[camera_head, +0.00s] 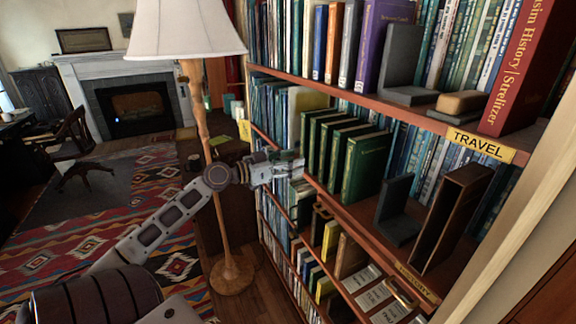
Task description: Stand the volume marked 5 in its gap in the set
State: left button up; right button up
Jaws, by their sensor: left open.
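A set of dark green volumes (365,165) stands upright on the middle shelf. Their spine numbers are too small to read, so I cannot tell which one is marked 5. A gap in the set is not clear from this angle. My left gripper (297,168) is open, at the front of the bookcase, just left of the green volumes. I see nothing held in it. My right gripper is not in view.
A grey bookend (397,211) and a dark brown box-like holder (451,218) stand right of the green volumes. Another grey bookend (400,68) is on the shelf above. A floor lamp (203,150) stands close by my left arm. Open floor with a patterned rug (130,195) lies left.

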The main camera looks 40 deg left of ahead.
pick_arm(q)
jog(key=shift+s+a, duration=0.2)
jog(key=shift+s, duration=0.25)
dwell(0.6)
